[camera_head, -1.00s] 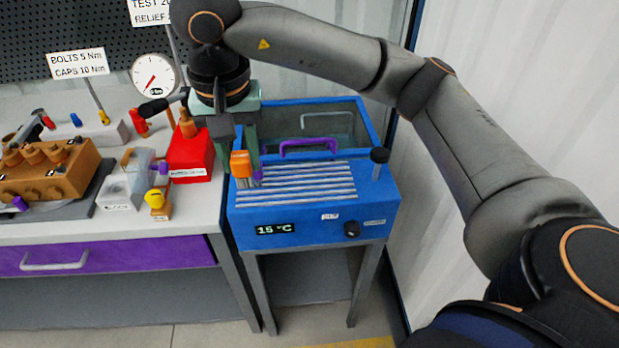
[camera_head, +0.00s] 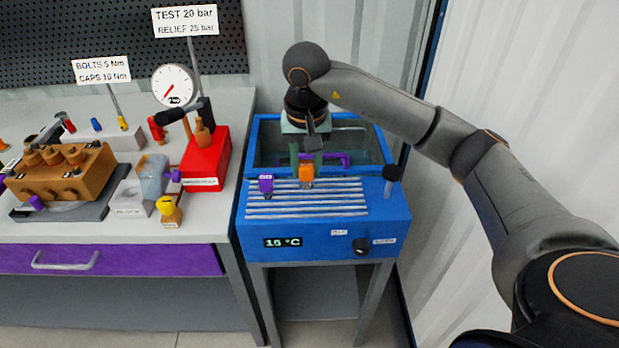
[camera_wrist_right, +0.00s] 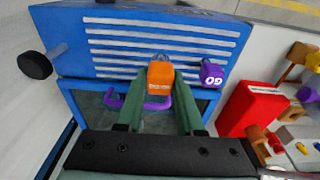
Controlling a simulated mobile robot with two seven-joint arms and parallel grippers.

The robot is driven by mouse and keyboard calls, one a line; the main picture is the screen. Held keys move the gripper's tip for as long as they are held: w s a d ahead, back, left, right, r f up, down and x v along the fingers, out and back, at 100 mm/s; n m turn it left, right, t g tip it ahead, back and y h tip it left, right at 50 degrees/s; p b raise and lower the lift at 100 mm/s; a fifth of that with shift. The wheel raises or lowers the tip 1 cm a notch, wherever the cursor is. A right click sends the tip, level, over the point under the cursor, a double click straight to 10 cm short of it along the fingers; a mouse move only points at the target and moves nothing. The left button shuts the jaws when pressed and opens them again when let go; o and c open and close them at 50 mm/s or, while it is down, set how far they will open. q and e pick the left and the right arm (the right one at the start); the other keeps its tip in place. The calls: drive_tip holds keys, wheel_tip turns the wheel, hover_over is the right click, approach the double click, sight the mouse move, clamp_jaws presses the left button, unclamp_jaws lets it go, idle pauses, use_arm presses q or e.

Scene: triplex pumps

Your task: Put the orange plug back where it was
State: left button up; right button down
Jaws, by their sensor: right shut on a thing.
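The orange plug (camera_head: 306,171) is between the fingertips of my right gripper (camera_head: 306,160), over the back of the slatted top of the blue bath. The wrist view shows the plug (camera_wrist_right: 160,78) between the two green fingers (camera_wrist_right: 158,100), which are shut on it. I cannot tell whether the plug touches the slats. A purple plug (camera_head: 266,184) stands on the slats to its left; it also shows in the wrist view (camera_wrist_right: 212,73). My left gripper is not in view.
The blue bath (camera_head: 330,238) has a purple handle (camera_wrist_right: 112,100) behind the slats and a black knob (camera_head: 393,173) at its right. A red box (camera_head: 206,160) and a brown pump block (camera_head: 60,178) stand on the bench to the left. The slats right of the plug are clear.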

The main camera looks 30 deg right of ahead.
sight(310, 177)
drive_tip(key=shift+w+d+f, duration=0.1)
drive_tip(key=shift+d+f, duration=0.1)
drive_tip(key=shift+f, duration=0.05)
drive_tip(key=f, duration=0.3)
drive_tip(key=shift+d+f, duration=0.1)
drive_tip(key=shift+d, duration=0.2)
drive_tip(key=shift+w+f, duration=0.1)
drive_tip(key=shift+f, duration=0.2)
drive_tip(key=shift+f, duration=0.15)
drive_tip(key=c, duration=0.5)
unclamp_jaws()
drive_tip(key=shift+c, duration=0.2)
